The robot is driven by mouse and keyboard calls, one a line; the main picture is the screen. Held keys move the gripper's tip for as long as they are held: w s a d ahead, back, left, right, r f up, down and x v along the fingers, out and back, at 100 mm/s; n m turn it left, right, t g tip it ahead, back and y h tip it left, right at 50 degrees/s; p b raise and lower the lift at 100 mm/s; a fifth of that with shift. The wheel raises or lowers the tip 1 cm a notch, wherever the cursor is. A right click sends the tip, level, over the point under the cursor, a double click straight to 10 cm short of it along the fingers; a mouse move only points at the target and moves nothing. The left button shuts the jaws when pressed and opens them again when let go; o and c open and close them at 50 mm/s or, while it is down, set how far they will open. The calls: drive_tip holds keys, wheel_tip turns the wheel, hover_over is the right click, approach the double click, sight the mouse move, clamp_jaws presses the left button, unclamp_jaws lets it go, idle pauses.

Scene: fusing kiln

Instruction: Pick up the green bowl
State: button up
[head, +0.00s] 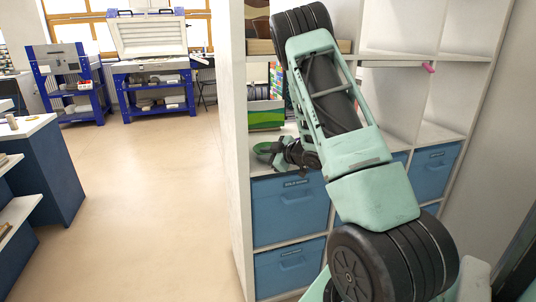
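The green bowl (263,148) appears small at the left side of a shelf compartment, above the blue drawers. My gripper (279,155) reaches into the same compartment from the right, with its end right beside the bowl. The two overlap in the picture, and I cannot tell whether the fingers touch or grip the bowl. The fingertips are dark, small and partly hidden, so their opening does not show.
A white shelf unit (462,57) surrounds my arm, with blue drawers (289,211) below. A green box (266,116) stands behind the bowl. The floor (150,200) at left is clear.

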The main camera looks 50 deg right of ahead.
clamp_jaws()
